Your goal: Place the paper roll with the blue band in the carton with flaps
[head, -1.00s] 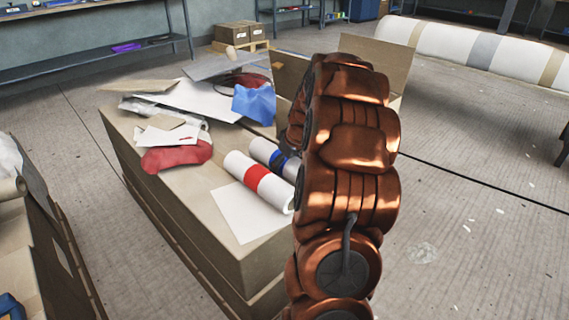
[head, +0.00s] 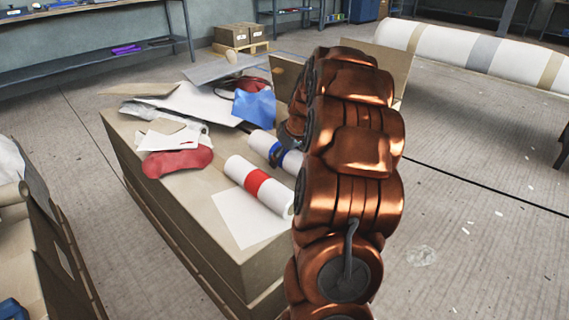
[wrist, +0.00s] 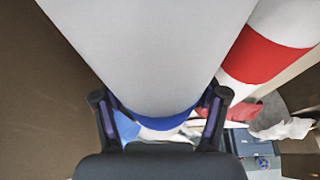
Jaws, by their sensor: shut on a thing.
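The paper roll with the blue band (head: 258,142) is white and lies beside the red-banded roll, with a gap between them. Its right end is hidden behind my arm. It fills the top of the wrist view (wrist: 150,50), its blue band between the fingers. My gripper (wrist: 160,105) is shut on it at the band; in the head view my arm mostly hides the gripper. I cannot tell how far the roll is above the crate top. The carton with flaps (head: 398,62) stands behind my arm; its raised flaps show, its inside is hidden.
A red-banded roll (head: 259,184) lies on the large tan box (head: 190,215) near a white sheet (head: 240,222). Papers, a red bag (head: 177,162) and a blue piece (head: 254,106) clutter its far half.

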